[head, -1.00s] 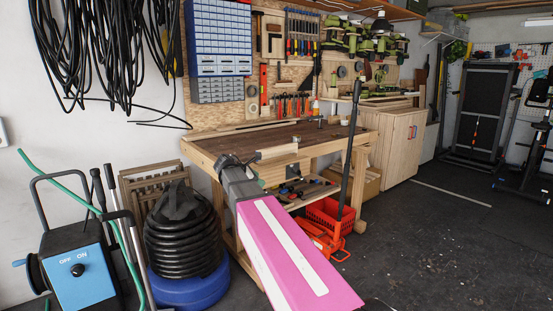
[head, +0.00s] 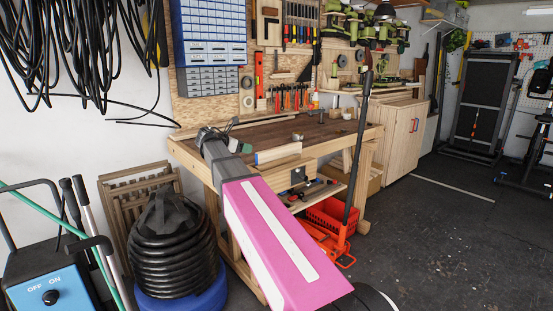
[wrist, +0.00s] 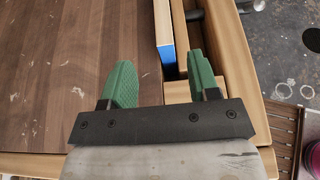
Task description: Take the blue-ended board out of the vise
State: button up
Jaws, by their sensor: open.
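The blue-ended board (head: 280,153) stands on edge at the bench's front side, its blue end toward my gripper. In the wrist view the pale board (wrist: 162,22) shows its blue end (wrist: 167,56) ahead of my fingers, between their lines. My gripper (wrist: 160,62) is open and empty, with one green finger over the bench top and the other over the front side. In the head view my gripper (head: 238,137) is left of the board, apart from it. The vise's wooden jaw (wrist: 228,60) runs along the right; a dark gap lies beside the board.
The brown bench top (head: 270,134) is mostly clear. A small metal can (head: 297,137) stands behind the board. Below are a shelf with tools and a red crate (head: 327,214).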

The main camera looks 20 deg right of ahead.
aim_at(262, 152)
jog(key=shift+x, duration=5.35)
jog(key=shift+s+f, duration=0.15)
jog(key=shift+s, duration=0.05)
grip_shut()
